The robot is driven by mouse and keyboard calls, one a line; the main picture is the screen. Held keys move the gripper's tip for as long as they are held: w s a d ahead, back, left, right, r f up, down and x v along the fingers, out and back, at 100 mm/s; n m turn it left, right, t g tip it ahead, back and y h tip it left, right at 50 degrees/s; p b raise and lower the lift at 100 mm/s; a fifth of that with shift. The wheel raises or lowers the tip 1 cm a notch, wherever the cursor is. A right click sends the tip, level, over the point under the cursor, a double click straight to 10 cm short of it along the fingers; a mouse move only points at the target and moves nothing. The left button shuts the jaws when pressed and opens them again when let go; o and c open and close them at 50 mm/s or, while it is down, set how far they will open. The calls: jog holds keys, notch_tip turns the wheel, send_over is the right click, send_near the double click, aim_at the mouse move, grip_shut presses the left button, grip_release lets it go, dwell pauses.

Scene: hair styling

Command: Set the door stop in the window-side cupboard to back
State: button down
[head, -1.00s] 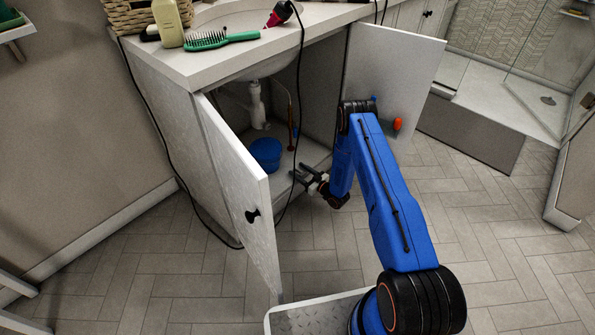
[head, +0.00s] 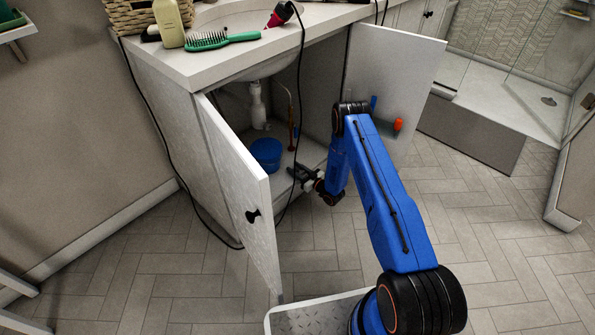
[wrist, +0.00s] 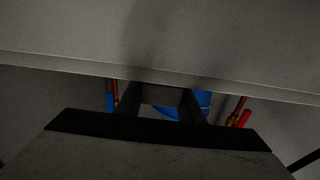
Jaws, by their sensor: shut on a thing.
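My gripper (head: 296,173) is low at the front of the open cupboard under the sink, near the edge of its floor. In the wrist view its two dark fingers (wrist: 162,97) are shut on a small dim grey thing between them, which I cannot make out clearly. I cannot tell the door stop apart in the head view. The cupboard's left door (head: 240,185) and right door (head: 395,75) both stand open.
A blue tub (head: 266,153) stands inside, left of my gripper, below the white drain pipe (head: 258,105). A black cord (head: 297,100) hangs across the opening. An orange item (head: 398,124) shows at the right door. The tiled floor in front is clear.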

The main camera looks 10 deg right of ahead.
jog(key=c, duration=1.2)
grip_release()
jog(key=shift+w+a, duration=0.1)
jog(key=shift+w, duration=0.05)
jog(key=v, duration=1.7)
